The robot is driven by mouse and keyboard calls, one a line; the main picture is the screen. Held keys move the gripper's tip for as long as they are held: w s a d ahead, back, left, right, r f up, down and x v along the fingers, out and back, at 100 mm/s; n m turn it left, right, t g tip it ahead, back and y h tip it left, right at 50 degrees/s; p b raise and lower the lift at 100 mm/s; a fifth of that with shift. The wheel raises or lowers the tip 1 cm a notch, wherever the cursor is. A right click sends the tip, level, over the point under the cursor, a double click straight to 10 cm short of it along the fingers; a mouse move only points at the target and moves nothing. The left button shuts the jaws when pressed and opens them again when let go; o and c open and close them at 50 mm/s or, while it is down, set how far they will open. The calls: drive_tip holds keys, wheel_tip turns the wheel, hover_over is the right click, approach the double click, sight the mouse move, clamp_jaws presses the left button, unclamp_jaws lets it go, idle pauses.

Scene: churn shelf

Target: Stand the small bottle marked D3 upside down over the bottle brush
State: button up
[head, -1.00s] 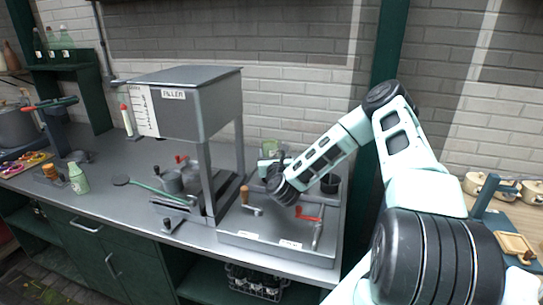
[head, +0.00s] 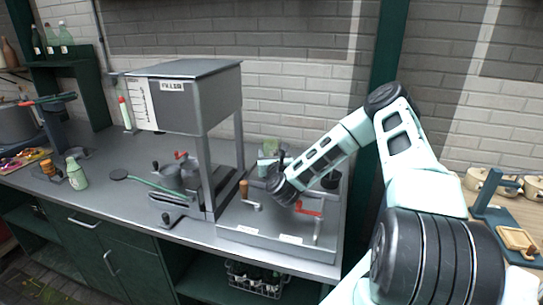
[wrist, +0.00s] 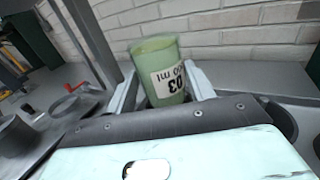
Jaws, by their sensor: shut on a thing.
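The small bottle marked D3 (wrist: 160,58) is pale green. Its label reads inverted and its base faces up, so it is upside down, slightly tilted in the wrist view. My gripper (wrist: 164,88) is shut on it, one finger on each side. In the head view the bottle (head: 271,146) shows above my gripper (head: 270,167), over the back of the grey sink-like tray (head: 265,238). The bottle's neck is hidden behind my gripper. I cannot make out the bottle brush in either view; my arm covers that part of the tray.
The tray holds a wooden-handled crank (head: 245,190), a red-handled lever (head: 309,212) and a dark cup (head: 331,180). A grey filler stand (head: 190,100) is just left. Another green bottle (head: 77,174) stands on the left bench. A brick wall is behind.

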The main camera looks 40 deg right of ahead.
drive_tip(key=o, duration=1.2)
drive_tip(key=shift+c, duration=0.2)
drive_tip(key=shift+a, duration=0.1)
drive_tip(key=s+a+r+p, duration=0.1)
drive_tip(key=s+a+r, duration=0.1)
drive_tip(key=s, duration=0.3)
drive_tip(key=shift+s+a, duration=0.4)
drive_tip(key=shift+a, duration=0.45)
drive_tip(key=shift+a+f, duration=0.1)
